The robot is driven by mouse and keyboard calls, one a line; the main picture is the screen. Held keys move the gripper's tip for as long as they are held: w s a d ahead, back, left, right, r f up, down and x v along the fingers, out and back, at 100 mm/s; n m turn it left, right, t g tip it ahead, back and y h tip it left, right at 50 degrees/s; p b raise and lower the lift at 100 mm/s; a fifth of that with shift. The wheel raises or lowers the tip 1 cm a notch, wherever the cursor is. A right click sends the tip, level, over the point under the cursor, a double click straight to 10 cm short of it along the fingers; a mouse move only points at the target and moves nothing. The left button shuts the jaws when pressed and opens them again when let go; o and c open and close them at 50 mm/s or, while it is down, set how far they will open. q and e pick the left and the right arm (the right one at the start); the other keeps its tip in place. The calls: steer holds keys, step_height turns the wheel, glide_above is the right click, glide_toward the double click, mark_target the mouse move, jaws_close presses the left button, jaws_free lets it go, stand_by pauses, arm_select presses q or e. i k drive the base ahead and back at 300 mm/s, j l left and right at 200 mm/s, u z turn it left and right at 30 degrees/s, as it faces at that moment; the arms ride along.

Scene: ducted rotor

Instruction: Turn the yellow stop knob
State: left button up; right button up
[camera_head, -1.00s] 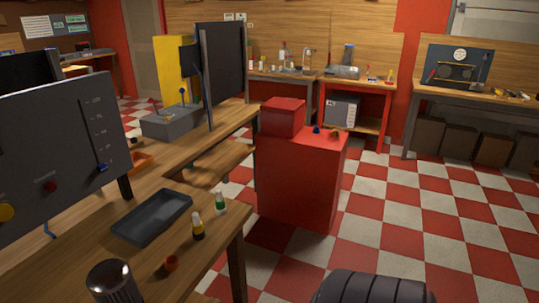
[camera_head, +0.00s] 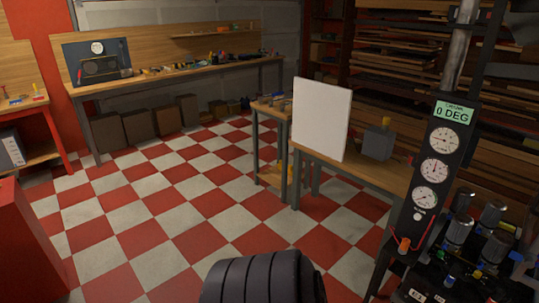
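Neither of my grippers shows in the head view.
A black gauge panel (camera_head: 433,170) with a "0 DEG" display stands at the right, above dark machinery (camera_head: 478,245). A white board (camera_head: 320,118) stands by the bench (camera_head: 350,178). A red cabinet (camera_head: 28,245) is at the left. The checkered floor (camera_head: 170,215) between is clear.

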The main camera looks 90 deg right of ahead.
mark_target(477, 274)
steer(key=z, duration=4.5)
